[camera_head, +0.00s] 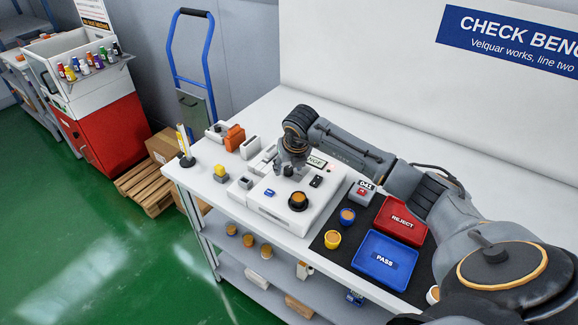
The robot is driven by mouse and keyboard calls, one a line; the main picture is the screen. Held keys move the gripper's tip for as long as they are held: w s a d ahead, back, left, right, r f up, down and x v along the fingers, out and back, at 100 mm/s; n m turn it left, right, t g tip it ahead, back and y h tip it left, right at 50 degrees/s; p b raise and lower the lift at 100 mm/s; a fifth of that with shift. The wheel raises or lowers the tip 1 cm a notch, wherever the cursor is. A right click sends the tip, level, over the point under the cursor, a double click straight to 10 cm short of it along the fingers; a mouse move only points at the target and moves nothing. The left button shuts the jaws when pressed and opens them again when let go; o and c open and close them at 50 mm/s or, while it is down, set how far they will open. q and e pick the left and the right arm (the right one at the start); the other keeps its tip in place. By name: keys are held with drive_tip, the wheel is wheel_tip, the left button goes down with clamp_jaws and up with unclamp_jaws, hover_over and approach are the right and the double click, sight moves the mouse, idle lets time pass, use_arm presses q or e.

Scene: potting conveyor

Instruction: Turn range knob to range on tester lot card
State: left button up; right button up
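The white tester (272,212) stands on the bench near its left end. A small label ending in "NGE" (316,161) shows on its top, partly covered by my arm. My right gripper (288,171) points down over the rear left of the tester top, left of that label. A small dark part shows at its fingertips; I cannot tell whether it is the range knob or finger. A round black piece with an orange-brown top (298,201) sits on the front of the tester, apart from the gripper. No readable lot card shows. My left gripper is not in view.
A small grey box marked 041 (361,194) stands right of the tester. A red REJECT tray (416,236) and blue PASS tray (376,283) lie on a dark mat with blue and yellow cups. An orange block (235,138) and small fixtures stand on the left.

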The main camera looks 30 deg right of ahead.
drive_tip(key=v, duration=1.2)
drive_tip(key=shift+s, duration=0.1)
